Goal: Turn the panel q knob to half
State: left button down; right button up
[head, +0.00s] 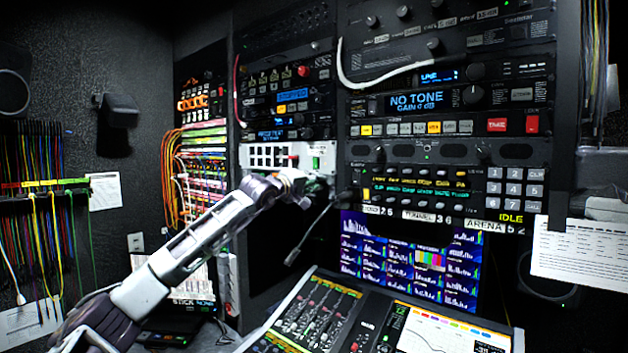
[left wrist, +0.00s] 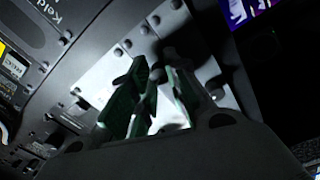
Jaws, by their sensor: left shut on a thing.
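My left arm reaches in from the left in the head view, and my left gripper (head: 320,188) is at the rack, by the lower right of a pale panel (head: 300,157). In the left wrist view, the two green-padded fingers of the gripper (left wrist: 156,80) are close together in front of a light metal plate (left wrist: 108,78). They are shut on a small dark knob, which I take to be the panel q knob; the fingers mostly hide it. Its pointer and angle cannot be read. My right gripper is not in view.
Rack units with displays and buttons (head: 415,102) stand right of the gripper. A monitor (head: 410,258) and a mixing console (head: 320,310) lie lower right. Patch cables (head: 190,170) hang on the left.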

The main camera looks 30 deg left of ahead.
pick_arm(q)
jog(key=m+p, duration=0.3)
jog(key=m, duration=0.4)
dwell(0.5)
jog(key=c, duration=1.4)
grip_release()
jog(key=shift+o, duration=0.3)
